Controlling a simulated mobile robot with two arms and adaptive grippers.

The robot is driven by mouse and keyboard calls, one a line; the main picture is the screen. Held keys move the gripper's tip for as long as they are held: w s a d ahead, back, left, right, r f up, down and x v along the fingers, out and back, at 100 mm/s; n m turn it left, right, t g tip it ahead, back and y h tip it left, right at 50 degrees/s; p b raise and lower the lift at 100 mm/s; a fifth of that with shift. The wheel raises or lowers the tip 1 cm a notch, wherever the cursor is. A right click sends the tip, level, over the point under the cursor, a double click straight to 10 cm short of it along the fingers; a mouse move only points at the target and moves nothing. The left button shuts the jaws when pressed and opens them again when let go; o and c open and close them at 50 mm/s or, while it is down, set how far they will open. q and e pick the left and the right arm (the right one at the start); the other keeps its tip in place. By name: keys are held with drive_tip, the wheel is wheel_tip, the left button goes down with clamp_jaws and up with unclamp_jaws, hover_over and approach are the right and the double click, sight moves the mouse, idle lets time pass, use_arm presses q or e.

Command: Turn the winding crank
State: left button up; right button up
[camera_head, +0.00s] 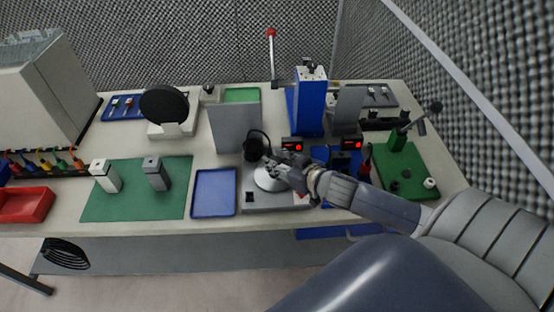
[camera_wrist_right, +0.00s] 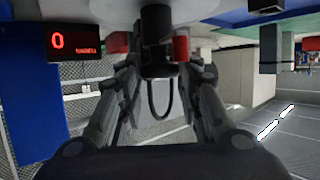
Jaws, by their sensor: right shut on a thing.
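The winding station is a grey base plate (camera_head: 290,203) with a pale round disc (camera_head: 268,180) on it, near the front middle of the table. My right gripper (camera_head: 272,168) is over the disc, its arm reaching in from the right. In the right wrist view its two fingers (camera_wrist_right: 158,85) are closed in on a dark upright handle (camera_wrist_right: 157,35), apparently the crank's grip. The gripper hides most of the crank arm in the head view. A red counter display (camera_wrist_right: 74,41) reads 0 in the wrist view. My left gripper is not in view.
A grey upright block (camera_head: 234,127) and a dark round part with a cable (camera_head: 256,143) stand just behind. A blue tray (camera_head: 214,193) lies to the left. A tall blue press (camera_head: 310,103) stands behind, and a green board (camera_head: 402,172) lies to the right.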

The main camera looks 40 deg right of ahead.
drive_tip(key=shift+d+n+g+y, duration=0.15)
drive_tip(key=shift+n+g+y, duration=0.15)
drive_tip(key=shift+n+y, duration=0.55)
drive_tip(key=shift+d+f+n+y, duration=0.1)
drive_tip(key=shift+n+y, duration=0.35)
drive_tip(key=shift+y, duration=0.1)
drive_tip(key=shift+w+d+n+g+y+b, duration=0.1)
drive_tip(key=shift+n+g+y+b, duration=0.4)
drive_tip(key=shift+n+y+b, duration=0.4)
drive_tip(key=shift+w+d+n+g+y+b, duration=0.1)
drive_tip(key=shift+n+g+y+b, duration=0.4)
drive_tip(key=shift+n+y+b, duration=0.4)
drive_tip(key=shift+n+g+y+b, duration=0.3)
drive_tip(key=shift+n+g+y, duration=0.1)
drive_tip(key=shift+y, duration=0.1)
drive_tip(key=shift+n+g+y, duration=0.3)
drive_tip(key=o, duration=1)
